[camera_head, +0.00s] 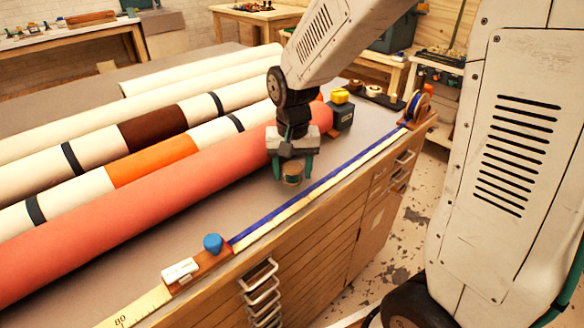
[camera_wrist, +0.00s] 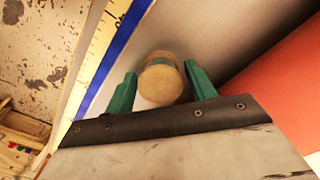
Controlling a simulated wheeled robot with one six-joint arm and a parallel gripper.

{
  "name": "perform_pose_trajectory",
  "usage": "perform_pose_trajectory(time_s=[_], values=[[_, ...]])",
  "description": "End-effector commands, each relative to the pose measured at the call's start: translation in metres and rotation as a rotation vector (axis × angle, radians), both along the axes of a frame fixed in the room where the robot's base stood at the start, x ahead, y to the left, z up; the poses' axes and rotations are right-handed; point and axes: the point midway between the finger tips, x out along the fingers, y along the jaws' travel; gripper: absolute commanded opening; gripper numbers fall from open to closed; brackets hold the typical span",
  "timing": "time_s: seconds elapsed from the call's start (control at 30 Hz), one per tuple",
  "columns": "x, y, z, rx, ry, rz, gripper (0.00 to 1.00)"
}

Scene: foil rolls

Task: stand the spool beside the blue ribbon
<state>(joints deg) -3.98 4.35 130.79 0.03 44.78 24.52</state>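The spool (camera_head: 292,175) is a small tan, upright cylinder with a dark green band. It is below my gripper (camera_head: 292,168), between the two green fingers. In the wrist view the spool (camera_wrist: 160,84) sits between the fingertips of my gripper (camera_wrist: 159,68), with a narrow gap on each side. My gripper looks open around it. I cannot tell whether its base touches the tabletop. The blue ribbon (camera_head: 305,194) lies straight along a yellow ruler near the table's front edge, right of the spool. The blue ribbon (camera_wrist: 116,55) shows left of the spool in the wrist view.
A large coral roll (camera_head: 150,215) lies just left of my gripper, with several cream rolls behind. A blue knob (camera_head: 213,243) and a white block (camera_head: 181,270) sit at the ribbon's near end. A ribbon reel (camera_head: 416,107) and a yellow-topped dark block (camera_head: 341,112) stand farther back.

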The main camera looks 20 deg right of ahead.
Motion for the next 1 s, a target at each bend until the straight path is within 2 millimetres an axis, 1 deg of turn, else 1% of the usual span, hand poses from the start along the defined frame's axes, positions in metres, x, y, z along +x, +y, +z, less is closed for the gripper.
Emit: perform_pose_trajectory(time_s=[0.3, 0.37, 0.43, 0.57, 0.8, 0.9, 1.0], values=[[0.0, 0.0, 0.001, 0.0, 0.0, 0.0, 0.64], [0.0, 0.0, 0.004, 0.0, -0.001, 0.0, 0.64], [0.001, 0.0, 0.011, 0.0, -0.002, 0.0, 0.64], [0.001, 0.0, 0.034, 0.0, -0.004, 0.0, 0.64], [0.001, 0.0, 0.087, 0.0, -0.004, 0.0, 0.64], [0.0, 0.0, 0.103, 0.0, -0.003, 0.0, 0.64], [0.0, 0.0, 0.116, 0.0, -0.002, 0.0, 0.64]])
